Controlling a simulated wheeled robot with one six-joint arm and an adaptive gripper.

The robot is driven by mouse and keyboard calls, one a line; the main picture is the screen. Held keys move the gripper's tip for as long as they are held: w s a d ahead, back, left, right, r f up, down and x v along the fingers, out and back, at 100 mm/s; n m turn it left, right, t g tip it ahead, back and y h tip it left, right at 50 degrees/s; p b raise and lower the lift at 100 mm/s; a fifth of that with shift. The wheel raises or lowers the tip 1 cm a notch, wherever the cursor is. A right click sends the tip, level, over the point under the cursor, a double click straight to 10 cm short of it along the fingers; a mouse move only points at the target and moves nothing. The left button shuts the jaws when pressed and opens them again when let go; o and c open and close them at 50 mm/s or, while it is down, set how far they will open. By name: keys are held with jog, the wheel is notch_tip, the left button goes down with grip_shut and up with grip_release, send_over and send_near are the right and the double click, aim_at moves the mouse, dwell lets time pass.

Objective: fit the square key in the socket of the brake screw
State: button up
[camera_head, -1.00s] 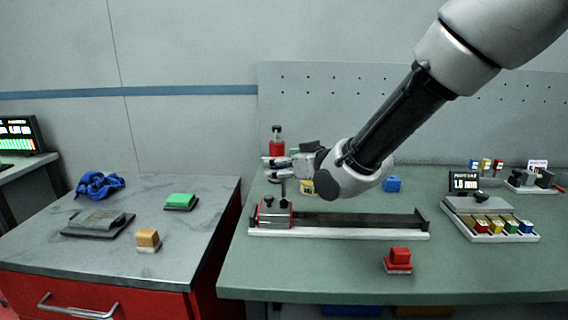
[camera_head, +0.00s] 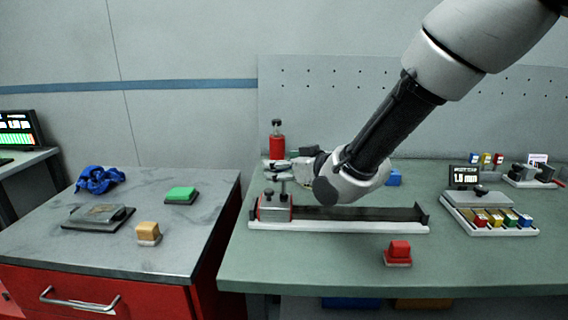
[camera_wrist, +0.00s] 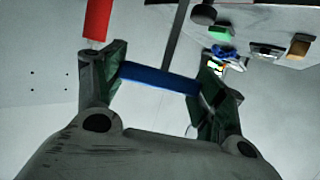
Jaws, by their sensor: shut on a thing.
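My gripper (camera_head: 276,170) is over the left end of a long pale-based rail (camera_head: 340,227). It is shut on the key, whose thin upright shaft (camera_head: 283,187) shows just below the fingers. In the wrist view a blue bar (camera_wrist: 158,80) spans between the fingers; I cannot tell if it is the key's handle. The shaft's lower end is at the top of the grey and red block (camera_head: 275,212) on the rail. A dark knobbed post (camera_head: 268,195) stands beside it. The brake screw's socket is too small to see, and I cannot tell whether the key is in it.
A red bottle (camera_head: 277,148) stands behind my gripper. A red block (camera_head: 398,252) is in front of the rail. A tray of coloured blocks (camera_head: 490,220) is at right. The left counter holds a green pad (camera_head: 181,195), an orange block (camera_head: 148,233) and a blue cloth (camera_head: 98,180).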

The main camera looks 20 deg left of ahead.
jog(key=o, duration=1.1)
jog(key=v, duration=1.2)
